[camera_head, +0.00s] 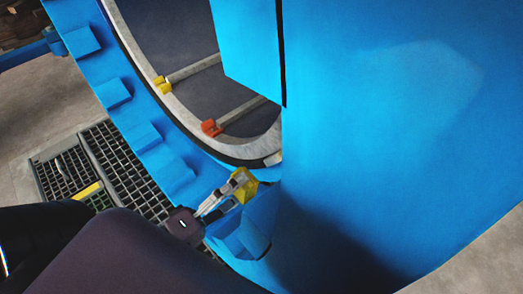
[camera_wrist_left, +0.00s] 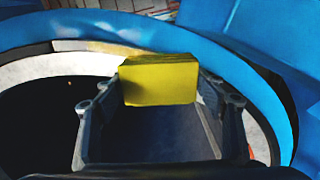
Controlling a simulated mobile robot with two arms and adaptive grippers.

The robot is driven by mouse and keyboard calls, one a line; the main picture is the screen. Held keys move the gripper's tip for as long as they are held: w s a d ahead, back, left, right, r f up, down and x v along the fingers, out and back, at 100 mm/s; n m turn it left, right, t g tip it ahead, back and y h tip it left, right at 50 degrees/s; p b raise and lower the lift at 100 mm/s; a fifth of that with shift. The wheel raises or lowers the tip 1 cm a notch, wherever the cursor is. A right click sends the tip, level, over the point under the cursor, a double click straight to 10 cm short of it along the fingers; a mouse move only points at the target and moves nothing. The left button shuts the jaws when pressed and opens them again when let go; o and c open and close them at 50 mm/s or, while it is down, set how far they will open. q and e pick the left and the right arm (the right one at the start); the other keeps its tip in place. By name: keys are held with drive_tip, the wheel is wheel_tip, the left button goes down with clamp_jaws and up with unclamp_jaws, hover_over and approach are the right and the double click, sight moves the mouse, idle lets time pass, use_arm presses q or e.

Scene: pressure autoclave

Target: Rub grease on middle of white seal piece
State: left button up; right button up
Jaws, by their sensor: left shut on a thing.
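My left gripper (camera_head: 234,188) is shut on a yellow block (camera_head: 243,184), beside the lower edge of the large round blue opening. The yellow block also shows in the left wrist view (camera_wrist_left: 160,82), gripped between both fingers. A whitish piece (camera_head: 273,159), which looks like the white seal piece, lies on the ring just above and right of the block. In the left wrist view a pale strip (camera_wrist_left: 72,45) with a yellowish part lies behind the block. I cannot tell whether the block touches it. My right gripper is not in view.
The blue rim (camera_head: 148,133) carries several blocky lugs. A yellow piece (camera_head: 162,85) and an orange-red piece (camera_head: 211,127) sit on the grey inner ring (camera_head: 187,119). A big blue panel (camera_head: 400,120) fills the right side. Dark floor grating (camera_head: 125,165) lies at left.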

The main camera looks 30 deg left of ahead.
use_arm(q)
drive_tip(key=shift+w+d+r, duration=0.1)
drive_tip(key=shift+w+d, duration=0.05)
drive_tip(key=shift+w, duration=0.4)
drive_tip(key=shift+p+x, duration=0.7)
drive_tip(key=shift+x, duration=2.25)
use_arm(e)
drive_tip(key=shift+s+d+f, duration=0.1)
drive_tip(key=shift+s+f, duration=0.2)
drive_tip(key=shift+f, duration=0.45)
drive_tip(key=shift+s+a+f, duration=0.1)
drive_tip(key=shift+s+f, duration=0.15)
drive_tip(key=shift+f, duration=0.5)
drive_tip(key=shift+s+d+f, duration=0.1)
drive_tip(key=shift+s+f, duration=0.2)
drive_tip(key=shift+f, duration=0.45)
use_arm(q)
drive_tip(key=shift+w+d, duration=0.1)
drive_tip(key=shift+w, duration=0.1)
drive_tip(key=shift+w, duration=0.15)
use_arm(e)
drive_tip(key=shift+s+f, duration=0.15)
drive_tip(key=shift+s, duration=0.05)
use_arm(q)
drive_tip(key=shift+w+d, duration=0.1)
drive_tip(key=shift+w, duration=0.2)
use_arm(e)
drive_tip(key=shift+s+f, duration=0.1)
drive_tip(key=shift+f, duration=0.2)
